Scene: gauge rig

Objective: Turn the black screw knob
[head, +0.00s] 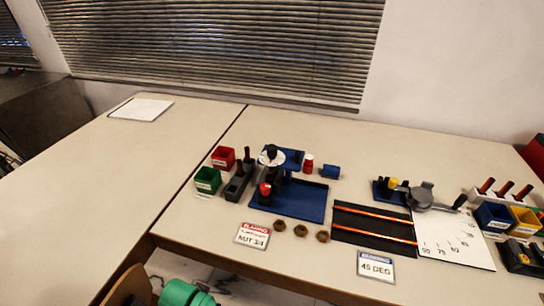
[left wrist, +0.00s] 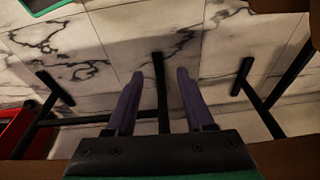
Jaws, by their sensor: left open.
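A dial rig with a white round face (head: 271,156) stands on a blue base plate (head: 300,205) on the table. A small dark knob (head: 271,149) shows at the dial. A grey angle arm (head: 422,196) with a dark end grip (head: 460,201) lies by a white degree sheet. I cannot tell which dark part is the black screw knob. My left gripper (left wrist: 160,72) is open and empty in the left wrist view, with its two purple fingers apart. It points at the marble floor, away from the rig. My right gripper is not in view.
Red (head: 223,157) and green (head: 207,180) bins stand left of the rig. Three brown nuts (head: 301,230) lie in front. Label cards (head: 376,267) lie near the front edge. The left table is mostly clear. Black frame legs (left wrist: 259,100) surround the left gripper's view.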

